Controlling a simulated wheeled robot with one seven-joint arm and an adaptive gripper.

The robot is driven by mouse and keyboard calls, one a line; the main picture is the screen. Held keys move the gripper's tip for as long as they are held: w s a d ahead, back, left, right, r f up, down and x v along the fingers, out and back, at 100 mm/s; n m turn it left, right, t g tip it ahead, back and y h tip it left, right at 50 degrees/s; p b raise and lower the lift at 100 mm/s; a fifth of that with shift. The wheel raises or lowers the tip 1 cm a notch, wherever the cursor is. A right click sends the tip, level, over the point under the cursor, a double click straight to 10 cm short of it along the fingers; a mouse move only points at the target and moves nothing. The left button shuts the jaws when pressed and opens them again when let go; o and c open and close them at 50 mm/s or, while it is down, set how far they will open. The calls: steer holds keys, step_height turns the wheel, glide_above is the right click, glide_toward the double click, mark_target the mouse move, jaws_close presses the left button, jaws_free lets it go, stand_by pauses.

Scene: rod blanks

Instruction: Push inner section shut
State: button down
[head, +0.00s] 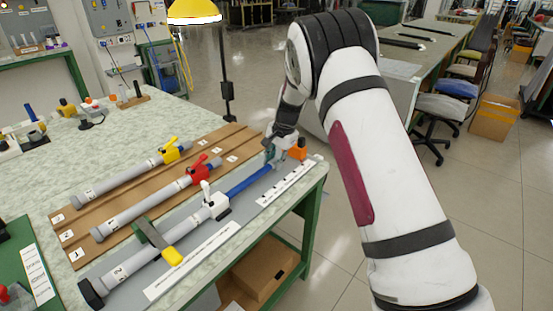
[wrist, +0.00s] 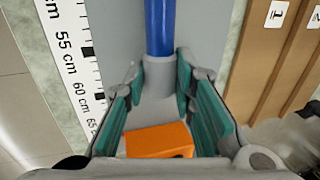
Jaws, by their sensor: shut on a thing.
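The blue inner section (head: 248,181) sticks out of a grey outer tube (head: 140,270) on a grey strip at the table's front edge. A white collar (head: 216,206) with an upright white lever sits where blue meets grey. A good length of blue shows. My gripper (head: 271,150) is at the far end of the blue section. In the wrist view, the teal fingers of my gripper (wrist: 160,92) are shut around the grey end piece (wrist: 158,78) of the blue section (wrist: 160,28). An orange block (wrist: 158,140) lies just behind the grey end piece, between the finger bases.
A printed scale (wrist: 75,60) runs beside the rod. Brown boards (head: 120,205) behind carry two more grey tubes, with red (head: 200,169) and yellow (head: 171,152) levers. A lamp (head: 195,12) stands behind.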

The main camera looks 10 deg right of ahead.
mark_target(236, 188)
steer(key=s+a+p, duration=0.1)
steer(key=s+a, duration=0.2)
steer(key=a, duration=0.1)
steer(key=s+a+p, duration=0.2)
steer(key=s+a, duration=0.1)
steer(key=a, duration=0.2)
steer(key=s+a+p, duration=0.1)
steer(key=s+a, duration=0.3)
steer(key=shift+a+p, duration=0.4)
steer(key=c, duration=1.3)
jaws_free()
steer(key=v, duration=1.2)
